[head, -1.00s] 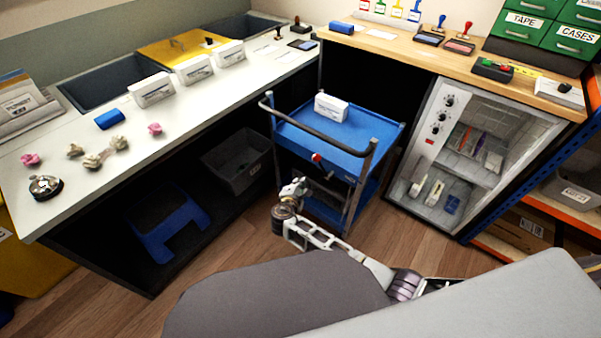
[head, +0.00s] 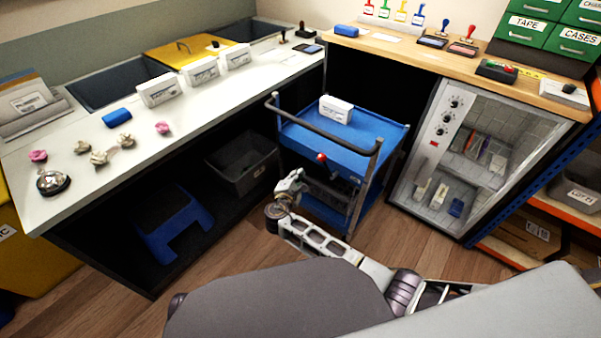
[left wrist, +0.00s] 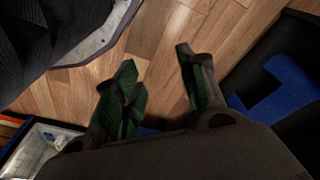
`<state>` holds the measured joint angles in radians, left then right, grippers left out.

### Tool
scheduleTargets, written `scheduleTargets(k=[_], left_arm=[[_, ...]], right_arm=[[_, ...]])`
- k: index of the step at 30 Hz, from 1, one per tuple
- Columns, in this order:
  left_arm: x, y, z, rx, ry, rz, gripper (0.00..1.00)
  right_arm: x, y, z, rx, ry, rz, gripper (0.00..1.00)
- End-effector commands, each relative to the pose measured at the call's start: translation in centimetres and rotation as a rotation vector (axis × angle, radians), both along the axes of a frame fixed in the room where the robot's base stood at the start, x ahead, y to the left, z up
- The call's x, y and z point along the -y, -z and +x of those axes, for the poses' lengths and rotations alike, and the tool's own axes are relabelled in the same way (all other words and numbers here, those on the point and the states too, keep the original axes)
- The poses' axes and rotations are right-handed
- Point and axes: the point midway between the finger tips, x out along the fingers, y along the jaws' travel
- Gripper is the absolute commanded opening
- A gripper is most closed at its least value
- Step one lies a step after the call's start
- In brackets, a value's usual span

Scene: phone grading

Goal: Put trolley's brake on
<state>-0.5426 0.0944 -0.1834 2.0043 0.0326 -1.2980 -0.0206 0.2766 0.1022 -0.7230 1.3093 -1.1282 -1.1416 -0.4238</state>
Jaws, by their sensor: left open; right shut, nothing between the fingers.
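The trolley (head: 385,135) is a blue two-tier cart with a dark push handle, standing on the wood floor between the white counter and the glass-fronted cabinet. A small red knob (head: 321,157), seemingly the brake control, sits at its near side below the top tray. My right gripper (head: 300,174) is shut and empty, just left of and below the red knob in the head view. A gap shows between them there, but the depth is hard to judge. My left gripper (left wrist: 155,75) is open and empty above the floor in the left wrist view.
A white box (head: 335,109) lies on the trolley's top tray. A grey bin (head: 243,163) and a blue step stool (head: 172,225) are under the white counter (head: 215,105). The glass-fronted cabinet (head: 470,160) stands close to the trolley's right. Floor is clear before the trolley.

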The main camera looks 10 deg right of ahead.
Motion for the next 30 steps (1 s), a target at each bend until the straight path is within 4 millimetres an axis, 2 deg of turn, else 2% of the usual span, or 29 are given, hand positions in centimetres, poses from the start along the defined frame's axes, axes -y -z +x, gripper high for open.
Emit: scheduleTargets(k=[8, 18, 30], left_arm=[[0.1, -0.3, 0.3, 0.013, 0.001, -0.006, 0.41], [0.5, -2.1, 1.0, 0.049, 0.002, -0.021, 0.41], [0.8, -3.2, 0.5, 0.054, 0.004, -0.031, 0.41]], right_arm=[[1.4, 0.7, 2.5, 0.001, 0.001, -0.001, 0.0], [3.2, 1.5, 5.9, 0.0, 0.001, 0.0, 0.0], [4.4, 2.0, 7.9, -0.001, 0.0, 0.0, 0.0]])
